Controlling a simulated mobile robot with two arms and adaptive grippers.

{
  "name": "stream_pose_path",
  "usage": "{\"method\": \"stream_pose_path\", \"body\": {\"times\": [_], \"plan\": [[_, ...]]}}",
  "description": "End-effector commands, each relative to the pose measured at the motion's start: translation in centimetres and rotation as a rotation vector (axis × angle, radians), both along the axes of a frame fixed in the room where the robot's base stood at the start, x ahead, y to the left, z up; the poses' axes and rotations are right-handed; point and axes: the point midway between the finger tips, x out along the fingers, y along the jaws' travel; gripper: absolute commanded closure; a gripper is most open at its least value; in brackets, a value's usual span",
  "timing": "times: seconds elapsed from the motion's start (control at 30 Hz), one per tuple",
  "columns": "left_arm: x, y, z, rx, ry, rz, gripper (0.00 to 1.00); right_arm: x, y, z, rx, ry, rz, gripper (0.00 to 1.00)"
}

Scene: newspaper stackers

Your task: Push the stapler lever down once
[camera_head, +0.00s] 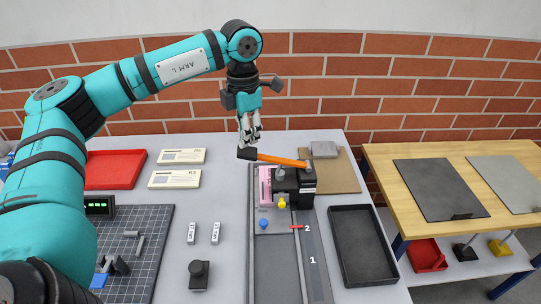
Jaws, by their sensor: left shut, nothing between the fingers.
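The stapler (308,179) is a black machine on the grey worktable, over a grey track marked 1 and 2. Its orange lever (280,159) reaches left from the stapler's top and ends in a black grip (247,154). The lever looks nearly level, slightly higher at the grip end. My left gripper (250,142) is shut and empty, pointing down just above the black grip. I cannot tell whether the fingertips touch it. A pink item (265,185) lies left of the stapler, partly hidden. My right gripper is not in view.
A black tray (363,240) is right of the track. A black knob (199,274) stands in front. A wooden table (390,175) is at the right.

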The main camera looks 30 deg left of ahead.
Motion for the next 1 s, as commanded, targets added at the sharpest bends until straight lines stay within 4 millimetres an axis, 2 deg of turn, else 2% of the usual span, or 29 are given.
{"method": "stream_pose_path", "body": {"times": [0.27,1.0], "plan": [[0.0,0.0,-0.2,0.0,0.0,0.0,1.0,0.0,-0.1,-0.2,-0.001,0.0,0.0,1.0],[0.0,0.0,-2.5,0.0,0.0,0.0,1.0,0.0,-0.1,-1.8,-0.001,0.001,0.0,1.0]]}}
